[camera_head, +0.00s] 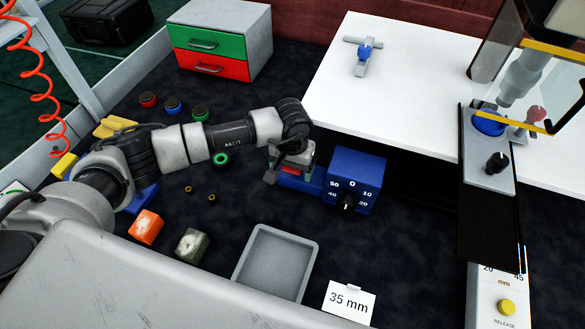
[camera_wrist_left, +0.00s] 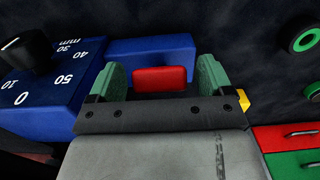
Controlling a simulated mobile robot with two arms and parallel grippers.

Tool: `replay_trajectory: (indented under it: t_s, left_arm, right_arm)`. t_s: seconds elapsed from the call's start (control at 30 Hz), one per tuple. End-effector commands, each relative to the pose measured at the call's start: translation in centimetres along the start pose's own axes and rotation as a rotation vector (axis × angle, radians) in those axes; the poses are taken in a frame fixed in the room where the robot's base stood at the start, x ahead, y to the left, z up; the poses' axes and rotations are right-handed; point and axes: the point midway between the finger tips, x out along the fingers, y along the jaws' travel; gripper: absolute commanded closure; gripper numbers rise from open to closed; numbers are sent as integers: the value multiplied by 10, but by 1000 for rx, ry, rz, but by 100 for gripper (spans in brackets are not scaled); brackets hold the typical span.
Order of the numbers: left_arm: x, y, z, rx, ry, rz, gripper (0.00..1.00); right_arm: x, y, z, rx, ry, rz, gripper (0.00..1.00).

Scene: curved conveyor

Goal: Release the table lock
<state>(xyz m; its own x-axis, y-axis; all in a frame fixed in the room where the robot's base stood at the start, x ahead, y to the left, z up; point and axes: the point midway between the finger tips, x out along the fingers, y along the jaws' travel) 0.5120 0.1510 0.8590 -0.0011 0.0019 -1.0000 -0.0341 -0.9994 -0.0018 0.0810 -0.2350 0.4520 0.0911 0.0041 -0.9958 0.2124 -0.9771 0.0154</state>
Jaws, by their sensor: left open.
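A yellow round button (camera_head: 506,307) labelled RELEASE sits on a light panel at the lower right, under a scale in mm. A T-shaped grey piece with a blue knob (camera_head: 365,52) lies on the white table (camera_head: 420,110). I cannot tell which part is the table lock. My left gripper (camera_head: 291,165) is open over a blue stop block with a dial (camera_head: 356,182). In the left wrist view its green fingers (camera_wrist_left: 162,78) stand on either side of a red pad (camera_wrist_left: 160,79) beside the blue dial housing (camera_wrist_left: 50,75). Whether they touch it is unclear.
A grey tray (camera_head: 247,268), a 35 mm card (camera_head: 349,302), and orange (camera_head: 146,227) and green (camera_head: 191,245) blocks lie in front. A drawer cabinet (camera_head: 220,45) stands at the back. A machine with a clear guard (camera_head: 500,45) stands at the right.

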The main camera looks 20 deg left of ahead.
Motion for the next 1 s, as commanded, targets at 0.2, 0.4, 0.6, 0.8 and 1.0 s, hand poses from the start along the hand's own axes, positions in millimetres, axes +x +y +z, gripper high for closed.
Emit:
replay_trajectory:
  t_s: [0.2,0.4,0.6,0.8,1.0]
  left_arm:
    - [17,0,0,0,0,1,19]
    - [18,0,0,0,1,2,19]
    - [18,0,0,0,1,2,38]
    - [18,0,0,0,1,2,68]
    - [19,0,-1,0,2,2,87]
  right_arm:
    - [-3,0,0,0,0,0,57]
    - [-3,0,0,0,0,0,57]
    - [-3,0,0,0,0,0,57]
    - [-3,0,0,0,0,0,57]
    - [-2,1,0,0,0,1,57]
